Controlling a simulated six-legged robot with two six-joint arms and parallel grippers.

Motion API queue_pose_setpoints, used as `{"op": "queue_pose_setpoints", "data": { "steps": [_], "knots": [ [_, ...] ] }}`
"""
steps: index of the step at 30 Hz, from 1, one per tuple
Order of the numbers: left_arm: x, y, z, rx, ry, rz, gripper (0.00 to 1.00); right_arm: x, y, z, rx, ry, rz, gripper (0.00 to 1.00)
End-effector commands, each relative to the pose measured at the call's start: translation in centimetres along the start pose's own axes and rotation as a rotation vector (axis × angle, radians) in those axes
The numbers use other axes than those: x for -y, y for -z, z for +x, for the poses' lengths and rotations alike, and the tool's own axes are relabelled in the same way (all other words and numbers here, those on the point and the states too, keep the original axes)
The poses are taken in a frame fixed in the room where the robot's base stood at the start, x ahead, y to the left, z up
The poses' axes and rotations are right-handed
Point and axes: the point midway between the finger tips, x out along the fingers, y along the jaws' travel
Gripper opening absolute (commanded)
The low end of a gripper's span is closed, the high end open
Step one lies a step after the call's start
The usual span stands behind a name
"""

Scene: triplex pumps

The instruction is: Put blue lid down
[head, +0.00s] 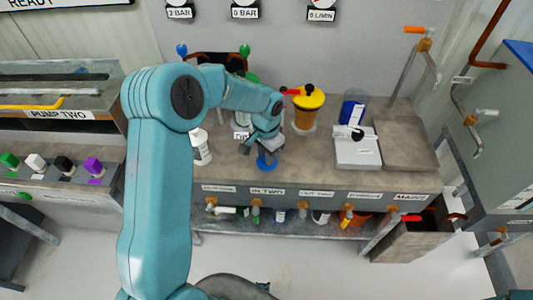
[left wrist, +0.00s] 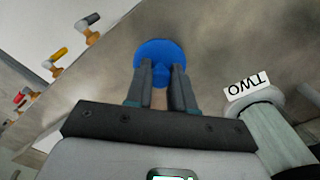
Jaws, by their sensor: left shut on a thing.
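The blue lid (head: 267,164) is near the front edge of the brown bench top, under my left gripper (head: 264,148). In the left wrist view the blue lid (left wrist: 158,54) is a round disc with a knob between the two grey fingertips. My left gripper (left wrist: 160,75) is shut on that knob. I cannot tell whether the lid touches the bench. My right gripper is not in view.
A pot marked TWO (left wrist: 275,130) stands close beside the gripper. A white bottle (head: 200,147) is to its left, a yellow-topped orange container (head: 305,112) to its right, and a white scale-like device (head: 357,150) further right. Valves (head: 256,203) line the bench front.

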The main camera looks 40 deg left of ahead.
Motion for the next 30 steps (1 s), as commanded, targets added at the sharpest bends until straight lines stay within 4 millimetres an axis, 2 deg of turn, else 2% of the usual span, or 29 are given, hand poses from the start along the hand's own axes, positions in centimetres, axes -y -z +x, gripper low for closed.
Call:
{"op": "queue_pose_setpoints", "data": {
  "steps": [6,7,9,17,21,23,30],
  "knots": [
    [0.0,0.0,0.5,0.000,0.000,0.000,0.00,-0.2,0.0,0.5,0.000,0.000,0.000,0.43],
    [0.0,0.0,0.4,0.000,0.000,0.000,0.26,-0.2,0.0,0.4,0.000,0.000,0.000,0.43],
    [0.0,0.0,0.3,0.000,0.000,0.000,0.48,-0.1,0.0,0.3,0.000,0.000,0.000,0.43],
    [0.0,0.0,0.3,0.001,0.000,0.001,0.48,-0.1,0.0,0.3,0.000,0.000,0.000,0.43],
    [0.1,0.1,-0.7,-0.002,0.002,0.000,0.48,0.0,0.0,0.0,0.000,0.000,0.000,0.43],
    [0.1,0.1,-1.7,-0.003,0.003,0.001,0.48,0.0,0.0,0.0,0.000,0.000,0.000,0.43],
    [0.0,0.1,-7.4,-0.004,0.002,0.001,0.48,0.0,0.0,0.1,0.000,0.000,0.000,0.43]
  ]
}}
